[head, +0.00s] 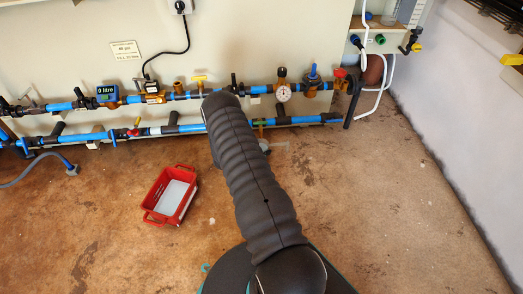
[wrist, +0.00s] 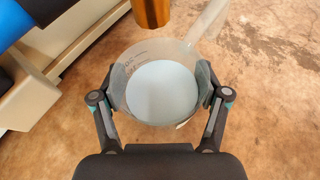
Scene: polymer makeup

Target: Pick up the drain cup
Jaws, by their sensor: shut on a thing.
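The drain cup (wrist: 162,92) is a translucent round cup with dark markings on its inner wall, a pale bluish-white inside and a clear handle at the upper right of the wrist view. My gripper (wrist: 161,88) is shut on the drain cup, with one finger on its left side and one on its right. The cup looks upright, with its open top facing the wrist camera. In the head view my arm hides the gripper, and the cup is mostly hidden behind it.
A brass pipe end (wrist: 152,12) shows just above the cup. Blue pipework (head: 180,128) with valves and gauges runs along the cream wall panel (head: 245,40). A red crate (head: 153,193) with a pale bottom stands on the brown floor, left of my arm. The floor at right is clear.

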